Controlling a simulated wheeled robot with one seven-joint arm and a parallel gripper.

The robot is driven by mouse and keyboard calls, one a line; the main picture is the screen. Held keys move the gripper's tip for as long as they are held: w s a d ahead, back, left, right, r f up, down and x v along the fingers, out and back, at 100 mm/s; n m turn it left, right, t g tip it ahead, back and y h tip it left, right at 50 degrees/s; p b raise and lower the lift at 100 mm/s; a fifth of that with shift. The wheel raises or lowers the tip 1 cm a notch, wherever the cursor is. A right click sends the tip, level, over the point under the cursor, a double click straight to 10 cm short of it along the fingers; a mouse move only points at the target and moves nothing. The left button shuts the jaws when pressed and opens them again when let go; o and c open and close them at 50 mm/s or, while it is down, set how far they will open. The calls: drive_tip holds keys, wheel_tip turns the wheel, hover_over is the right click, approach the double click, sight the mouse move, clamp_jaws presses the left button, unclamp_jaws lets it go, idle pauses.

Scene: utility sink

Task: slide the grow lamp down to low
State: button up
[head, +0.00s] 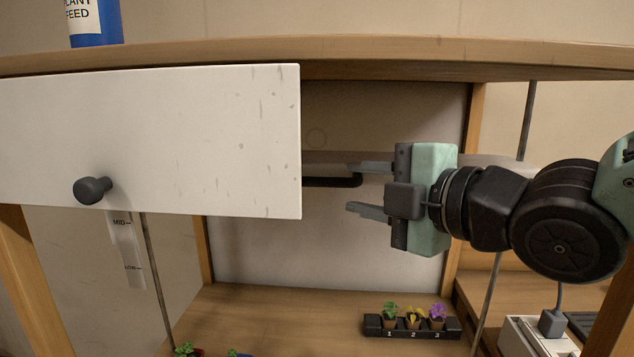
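The grow lamp looks to be the pale grey horizontal bar (328,161) under the shelf top, with a dark handle (325,182) along its lower side. A white front panel hides its left part, and my gripper covers some of its right part. A scale strip (123,250) at the left shows MID and LOW marks; its upper end is hidden. My gripper (352,189) points left and is open, one finger above the other. In the picture the handle's right end lies between the fingertips; I cannot tell whether they touch it.
The white panel (220,140) with a dark knob (92,190) stands in front at left. Thin rods (155,270) run up both sides. A numbered tray (373,326) of small potted plants sits on the lower board (275,310). A plug (552,322) is at lower right.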

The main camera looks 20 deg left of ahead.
sight(321, 183)
drive_tip(key=p+x, duration=0.1)
drive_tip(key=x, duration=0.8)
drive_tip(key=shift+w+a+p, duration=0.15)
drive_tip(key=shift+a+p, duration=0.15)
drive_tip(key=shift+c, duration=0.4)
drive_tip(key=shift+f, duration=0.1)
clamp_jaws()
